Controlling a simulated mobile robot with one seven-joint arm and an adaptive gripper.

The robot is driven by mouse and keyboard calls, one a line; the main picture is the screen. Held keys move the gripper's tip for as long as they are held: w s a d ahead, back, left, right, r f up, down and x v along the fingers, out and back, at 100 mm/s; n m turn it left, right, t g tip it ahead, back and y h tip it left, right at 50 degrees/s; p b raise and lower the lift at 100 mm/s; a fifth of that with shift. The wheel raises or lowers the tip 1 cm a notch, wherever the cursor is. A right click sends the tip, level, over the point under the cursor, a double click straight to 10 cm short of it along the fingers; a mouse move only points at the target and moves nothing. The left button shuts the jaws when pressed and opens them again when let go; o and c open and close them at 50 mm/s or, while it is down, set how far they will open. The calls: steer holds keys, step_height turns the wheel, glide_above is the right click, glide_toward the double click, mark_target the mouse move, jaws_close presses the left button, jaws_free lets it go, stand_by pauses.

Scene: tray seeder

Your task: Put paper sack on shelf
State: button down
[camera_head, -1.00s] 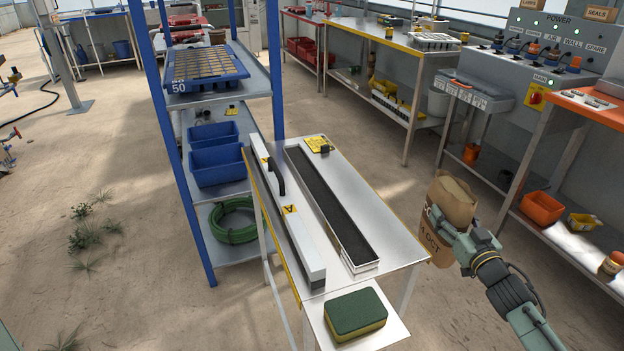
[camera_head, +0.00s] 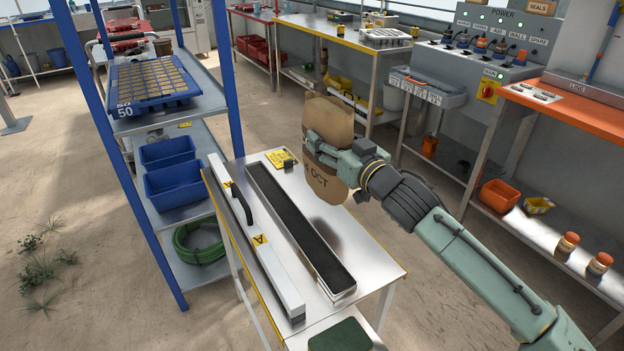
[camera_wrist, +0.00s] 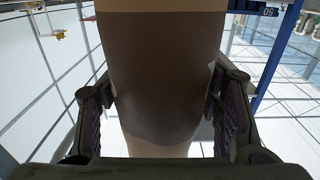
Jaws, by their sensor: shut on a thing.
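In the wrist view the sack (camera_wrist: 155,70) fills the middle, with a finger pressed on each side. A blue-framed shelf rack (camera_head: 221,62) stands to the left. Its upper level holds a blue tray (camera_head: 125,108) marked 50; blue bins (camera_head: 178,186) stand on the level below. A green hose coil lies on the lowest level.
An orange-topped bench (camera_head: 540,105) and grey control panel stand at right. Open floor lies at left.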

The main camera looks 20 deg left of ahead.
steer(key=shift+f+p, duration=0.4)
steer(key=shift+f, duration=3)
steer(key=c, duration=1)
jaws_free()
steer(key=shift+f, duration=0.2)
steer(key=o, duration=0.7)
steer(key=shift+c, duration=0.2)
